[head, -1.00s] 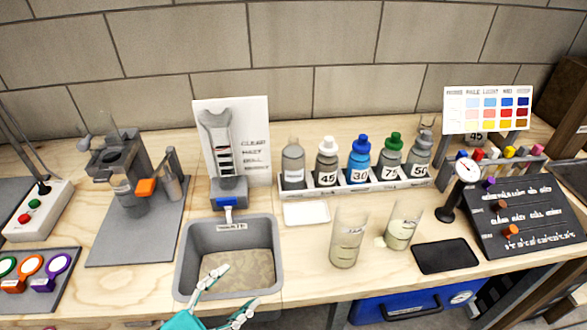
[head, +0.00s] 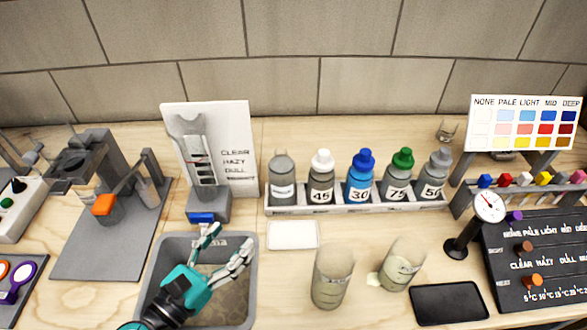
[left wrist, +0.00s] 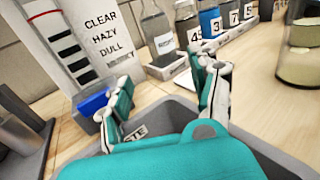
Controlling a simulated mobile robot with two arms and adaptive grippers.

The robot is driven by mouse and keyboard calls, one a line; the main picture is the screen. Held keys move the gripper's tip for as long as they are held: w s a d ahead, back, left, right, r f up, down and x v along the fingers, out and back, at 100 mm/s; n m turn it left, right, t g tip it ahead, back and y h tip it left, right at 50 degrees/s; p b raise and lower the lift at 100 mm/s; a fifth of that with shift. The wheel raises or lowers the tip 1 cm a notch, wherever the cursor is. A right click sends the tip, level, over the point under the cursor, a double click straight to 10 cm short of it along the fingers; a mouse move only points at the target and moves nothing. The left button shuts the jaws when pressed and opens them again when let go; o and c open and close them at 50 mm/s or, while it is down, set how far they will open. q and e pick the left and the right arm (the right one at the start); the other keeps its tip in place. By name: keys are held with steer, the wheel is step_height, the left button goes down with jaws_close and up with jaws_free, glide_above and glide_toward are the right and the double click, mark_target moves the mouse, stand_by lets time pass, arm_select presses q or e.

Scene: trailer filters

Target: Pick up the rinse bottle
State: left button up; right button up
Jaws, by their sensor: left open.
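The bottle at the left end of the white rack (head: 360,205) is grey and clear with a small white label (head: 283,180); its label text is too small to read for certain, and it may be the rinse bottle. In the left wrist view this bottle (left wrist: 155,28) stands upright beyond the fingers. My left gripper (head: 228,243) is open and empty over the grey sink, in front of and left of the bottle, apart from it. Its two fingers also show in the left wrist view (left wrist: 162,88). My right gripper is not in view.
Bottles labelled 45 (head: 321,180), 30 (head: 360,180), 75 (head: 398,178) and 50 (head: 434,176) stand in the same rack. A white tray (head: 292,235) lies before it. Two beakers (head: 331,280) (head: 400,265) stand right of the sink (head: 250,285). A clarity stand (head: 205,190) rises behind it.

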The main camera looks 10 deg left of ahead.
mark_target(274, 188)
arm_select(q)
steer(key=p+x, duration=0.2)
steer(key=x, duration=0.3)
steer(key=p+x, duration=0.2)
steer(key=x, duration=0.3)
steer(key=shift+w+d+r, duration=0.1)
steer(key=shift+w+r, duration=0.15)
steer(key=shift+w, duration=0.05)
steer(key=shift+w+d, duration=0.25)
steer(key=shift+w, duration=0.25)
steer(key=shift+w+d+p, duration=0.1)
steer(key=shift+w+p, duration=0.15)
steer(key=shift+p, duration=0.05)
steer(key=x, duration=0.3)
steer(key=shift+w+d+r+p, duration=0.15)
steer(key=shift+w+d+p, duration=0.05)
steer(key=shift+w+p, duration=0.15)
steer(key=shift+w+d, duration=0.2)
steer(key=shift+w, duration=0.25)
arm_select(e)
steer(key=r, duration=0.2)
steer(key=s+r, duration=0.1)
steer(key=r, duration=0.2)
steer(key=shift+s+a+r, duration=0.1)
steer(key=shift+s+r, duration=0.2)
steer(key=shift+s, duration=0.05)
